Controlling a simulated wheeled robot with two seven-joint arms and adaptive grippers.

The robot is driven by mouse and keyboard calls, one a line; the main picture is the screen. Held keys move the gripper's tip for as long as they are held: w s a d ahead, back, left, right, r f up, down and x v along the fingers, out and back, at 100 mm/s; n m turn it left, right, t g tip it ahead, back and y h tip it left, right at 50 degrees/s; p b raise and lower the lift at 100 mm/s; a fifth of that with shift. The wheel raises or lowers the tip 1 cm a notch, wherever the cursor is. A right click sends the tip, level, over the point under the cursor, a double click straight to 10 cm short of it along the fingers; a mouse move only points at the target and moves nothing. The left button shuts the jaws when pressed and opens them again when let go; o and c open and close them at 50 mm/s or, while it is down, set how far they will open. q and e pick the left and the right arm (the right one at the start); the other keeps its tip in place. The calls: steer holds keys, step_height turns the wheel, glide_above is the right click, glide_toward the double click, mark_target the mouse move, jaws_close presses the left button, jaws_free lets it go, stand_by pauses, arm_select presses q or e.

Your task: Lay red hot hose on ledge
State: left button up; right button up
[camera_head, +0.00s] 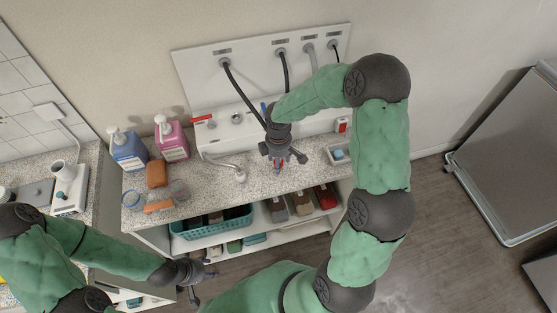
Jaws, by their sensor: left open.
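A white back panel (192,80) on the wall carries several fittings, with dark hoses (241,91) hanging from it. The leftmost dark hose runs down to my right gripper's wrist, where its end is hidden. No hose looks clearly red; a small red piece (201,118) sits at the panel's lower left. A speckled ledge (215,186) lies below the panel. My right gripper (281,167) points down over this ledge, its fingers seeming spread; I cannot tell whether it holds anything. My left gripper (192,291) is open, low at the front left, away from the hoses.
Blue (128,152) and pink (172,143) pump bottles stand at the ledge's left, near a sponge (156,174) and jars. A tap (238,172) is left of my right gripper. A teal basket (210,228) sits on the shelf below.

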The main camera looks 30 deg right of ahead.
steer(key=shift+r, duration=0.1)
steer(key=shift+r, duration=0.3)
step_height(320, 180, up, 12)
steer(key=p, duration=0.3)
steer(key=shift+f, duration=0.25)
